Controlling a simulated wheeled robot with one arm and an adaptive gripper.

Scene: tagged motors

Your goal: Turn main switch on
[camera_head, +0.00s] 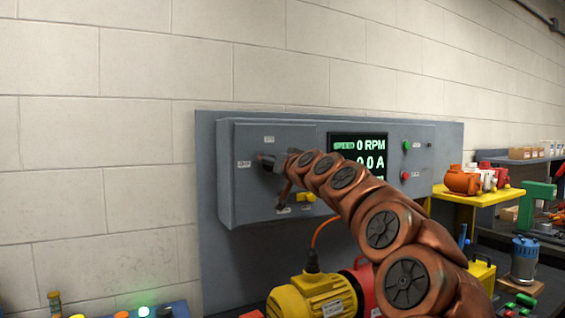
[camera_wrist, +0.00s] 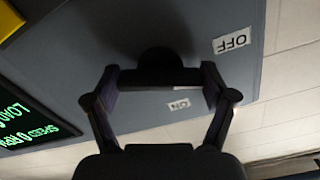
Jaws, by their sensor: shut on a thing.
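The main switch (camera_wrist: 163,55) is a dark round knob with a dark bar across it, on the grey control cabinet (camera_head: 228,190). My gripper (camera_head: 272,162) is at the left part of the cabinet's front and hides the switch in the head view. In the wrist view my gripper (camera_wrist: 162,88) has its fingers on either side of the dark bar, shut on it. An OFF label (camera_wrist: 232,40) and an ON label (camera_wrist: 180,104) appear upside down beside the switch. The knob is in shadow, so I cannot tell which label it points to.
A display (camera_head: 374,146) reads 0 RPM, with green (camera_head: 406,145) and red (camera_head: 405,176) buttons to its right. A yellow part (camera_head: 306,197) sits low on the cabinet. A yellow motor (camera_head: 312,298) with an orange cable stands below, near my arm. A yellow stand (camera_head: 480,196) is at right.

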